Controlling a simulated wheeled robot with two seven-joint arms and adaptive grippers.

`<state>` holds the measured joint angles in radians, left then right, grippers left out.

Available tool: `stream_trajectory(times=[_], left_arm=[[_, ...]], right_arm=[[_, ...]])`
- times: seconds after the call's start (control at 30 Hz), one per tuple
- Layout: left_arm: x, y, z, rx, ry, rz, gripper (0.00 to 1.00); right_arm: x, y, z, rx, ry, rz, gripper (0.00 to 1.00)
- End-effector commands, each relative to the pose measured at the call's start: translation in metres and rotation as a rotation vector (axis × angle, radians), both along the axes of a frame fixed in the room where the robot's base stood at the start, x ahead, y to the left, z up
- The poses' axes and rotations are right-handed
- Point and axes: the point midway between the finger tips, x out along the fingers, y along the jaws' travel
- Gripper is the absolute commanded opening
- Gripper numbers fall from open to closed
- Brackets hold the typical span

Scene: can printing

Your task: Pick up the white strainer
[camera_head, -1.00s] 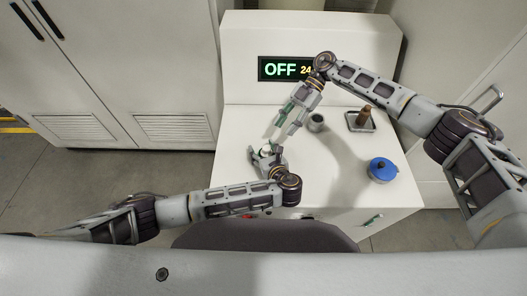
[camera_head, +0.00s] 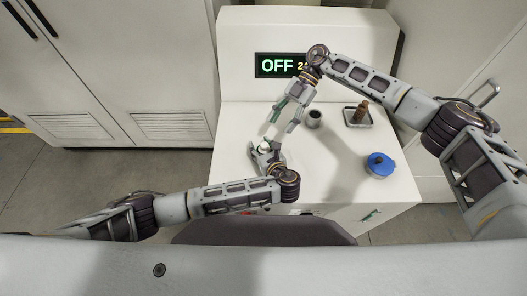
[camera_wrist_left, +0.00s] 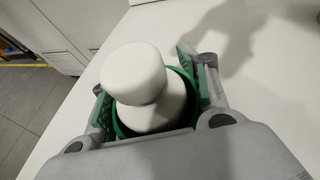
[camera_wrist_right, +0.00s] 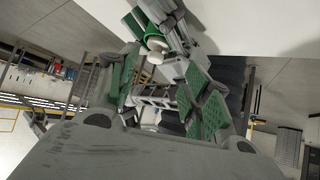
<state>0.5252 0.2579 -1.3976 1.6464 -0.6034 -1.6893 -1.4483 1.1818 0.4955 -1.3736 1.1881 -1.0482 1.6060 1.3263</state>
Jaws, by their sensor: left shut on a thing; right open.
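The white strainer (camera_wrist_left: 150,85), with a rounded knob, sits upright inside a green-rimmed vessel (camera_wrist_left: 180,122) in the left wrist view. My left gripper (camera_head: 264,150) is shut around the vessel, with a finger on each side, at the left part of the white cabinet top. Most of the vessel is hidden. My right gripper (camera_head: 284,118) is open and empty, its fingers pointing down toward the strainer from behind, apart from it.
On the white cabinet top (camera_head: 335,180) stand a grey cup (camera_head: 314,118), a tray (camera_head: 350,123) with a brown bottle (camera_head: 362,111), and a blue-lidded pot (camera_head: 380,165). A display (camera_head: 280,65) reading OFF is behind. The front middle is clear.

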Motion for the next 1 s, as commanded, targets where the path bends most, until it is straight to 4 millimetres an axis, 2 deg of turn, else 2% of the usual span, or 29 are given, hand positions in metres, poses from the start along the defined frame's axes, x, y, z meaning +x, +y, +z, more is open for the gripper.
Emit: stream_trajectory(times=[0.5,1.0], left_arm=[[0.000,0.000,0.000,0.000,0.000,0.000,0.22],[0.000,0.000,0.000,0.000,0.000,0.000,0.22]], right_arm=[[-0.035,0.032,0.031,-0.011,-0.394,0.519,0.49],[-0.057,0.056,0.073,-0.050,-0.790,1.059,0.49]])
